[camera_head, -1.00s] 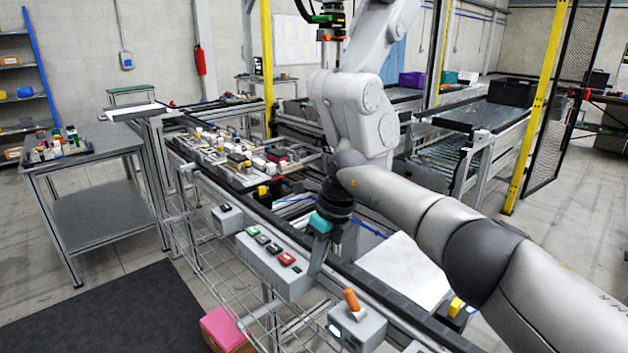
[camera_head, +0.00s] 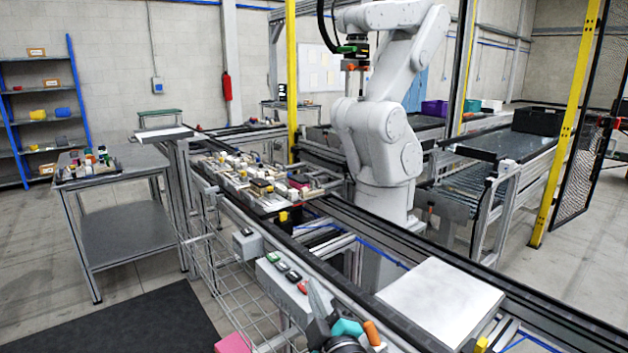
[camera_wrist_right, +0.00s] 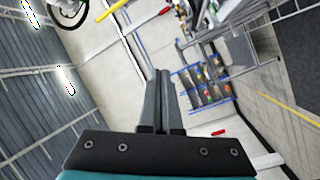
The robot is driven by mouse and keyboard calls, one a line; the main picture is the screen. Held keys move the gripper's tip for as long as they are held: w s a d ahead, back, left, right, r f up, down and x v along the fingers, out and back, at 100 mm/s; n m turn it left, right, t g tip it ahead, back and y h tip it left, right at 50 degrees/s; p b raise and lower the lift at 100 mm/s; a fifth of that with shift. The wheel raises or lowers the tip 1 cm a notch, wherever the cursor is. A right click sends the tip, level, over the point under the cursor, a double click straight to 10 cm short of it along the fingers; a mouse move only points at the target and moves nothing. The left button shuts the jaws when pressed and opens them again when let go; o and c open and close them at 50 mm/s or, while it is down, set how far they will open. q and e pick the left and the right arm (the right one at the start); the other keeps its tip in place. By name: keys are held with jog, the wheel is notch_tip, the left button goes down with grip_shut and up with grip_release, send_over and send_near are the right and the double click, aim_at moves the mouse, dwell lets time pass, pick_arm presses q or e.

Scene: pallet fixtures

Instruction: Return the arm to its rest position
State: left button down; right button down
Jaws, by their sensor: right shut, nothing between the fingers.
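My right gripper (camera_head: 318,298) is at the bottom of the head view, with a teal band and a dark wrist below it. It appears in front of the button box (camera_head: 273,280), partly covering its near end. In the right wrist view its two dark fingers (camera_wrist_right: 160,85) are together with nothing between them. That view looks across the room, with the ceiling at its left. My left gripper is not in view.
An orange handle (camera_head: 371,333) stands close beside my right gripper in the picture. A conveyor frame with a loaded pallet (camera_head: 262,208) and a white panel (camera_head: 440,302) lie beyond. A white robot arm (camera_head: 385,145) stands behind. A side table (camera_head: 120,232) is at left.

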jog(key=s+d+f+m+g+h, duration=0.65)
jog(key=s+d+f+m, duration=0.25)
jog(key=s+d+f, duration=0.35)
jog(key=s+d+f+m+g+y, duration=0.1)
jog(key=s+d+f+m+g, duration=0.2)
jog(key=s, duration=0.7)
jog(key=s+f+g, duration=0.2)
jog(key=s+g, duration=0.3)
jog(key=s, duration=0.4)
notch_tip(320, 180, down, 24)
jog(key=s+g+b, duration=0.1)
jog(key=s, duration=0.1)
jog(key=s+d+f+g, duration=0.1)
jog(key=s+d+f, duration=0.2)
jog(key=s+f, duration=1.1)
jog(key=shift+s+b, duration=0.4)
jog(key=shift+s, duration=0.2)
